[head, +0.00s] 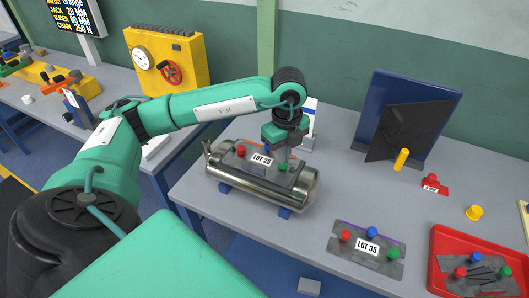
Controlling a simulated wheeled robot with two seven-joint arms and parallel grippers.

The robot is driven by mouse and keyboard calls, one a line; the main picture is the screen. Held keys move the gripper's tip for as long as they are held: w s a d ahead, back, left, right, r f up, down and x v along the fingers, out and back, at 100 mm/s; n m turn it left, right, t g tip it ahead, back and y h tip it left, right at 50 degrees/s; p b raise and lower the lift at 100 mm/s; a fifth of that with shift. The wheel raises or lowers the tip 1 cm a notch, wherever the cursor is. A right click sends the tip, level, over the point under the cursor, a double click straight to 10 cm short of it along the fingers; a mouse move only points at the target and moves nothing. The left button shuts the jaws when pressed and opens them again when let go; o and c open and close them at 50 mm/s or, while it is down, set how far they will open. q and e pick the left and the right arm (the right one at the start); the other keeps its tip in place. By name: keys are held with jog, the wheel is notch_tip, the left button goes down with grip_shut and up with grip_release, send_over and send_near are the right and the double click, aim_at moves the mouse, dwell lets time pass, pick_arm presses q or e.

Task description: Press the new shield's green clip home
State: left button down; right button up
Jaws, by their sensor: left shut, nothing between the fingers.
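A grey shield plate (259,173) labelled LOT 25 lies on top of a shiny metal cylinder (232,190) on the grey table. Its red clip (241,150) is at the left and its green clip (283,167) at the right front. A blue part shows behind the label, partly hidden by my gripper. My left gripper (291,156) is shut and empty, pointing down just above and behind the green clip. I cannot tell whether it touches the plate, or how deep the clip sits. My right gripper is not in view.
A second shield (342,248) labelled LOT 35 lies flat at the front right. A red tray (436,272) holds another shield with coloured clips. A dark panel on a blue stand (439,92), a red block (433,184) and a yellow knob (474,212) are at the right.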

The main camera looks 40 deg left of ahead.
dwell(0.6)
pick_arm(q)
jog(key=c, duration=1.5)
grip_release()
jog(key=shift+r+p, duration=1.5)
jog(key=shift+r, duration=1.45)
